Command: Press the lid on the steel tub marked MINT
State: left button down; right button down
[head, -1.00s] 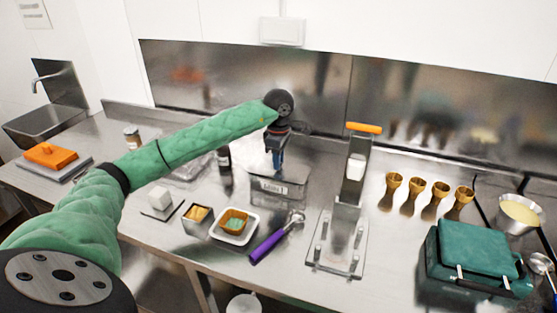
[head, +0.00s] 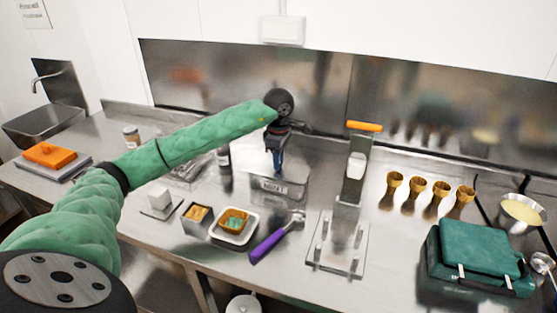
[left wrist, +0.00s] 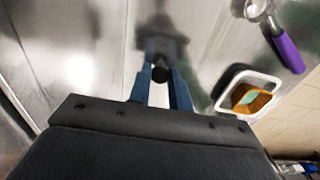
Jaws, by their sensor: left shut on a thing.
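The steel tub marked MINT (head: 272,186) stands on the steel counter near the middle of the head view, its label facing front. My left gripper (head: 278,168) points straight down over the tub's top, its blue fingers close together. In the left wrist view, my left gripper (left wrist: 161,98) is shut on a black knob (left wrist: 160,74), which I take to be the lid's handle. The lid's edge and how it sits on the tub's rim are hard to make out against the shiny steel. My right gripper is not in view.
A purple-handled scoop (head: 268,246) and a white tray (head: 218,238) lie in front of the tub. A stand with an orange handle (head: 364,127), several gold cones (head: 418,187) and a green case (head: 470,255) are to the right.

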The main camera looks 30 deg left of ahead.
pick_arm(q)
jog(key=shift+b, duration=0.35)
dwell(0.6)
jog(key=c, duration=0.7)
grip_release()
jog(key=shift+r+p, duration=0.95)
jog(key=shift+r, duration=2.5)
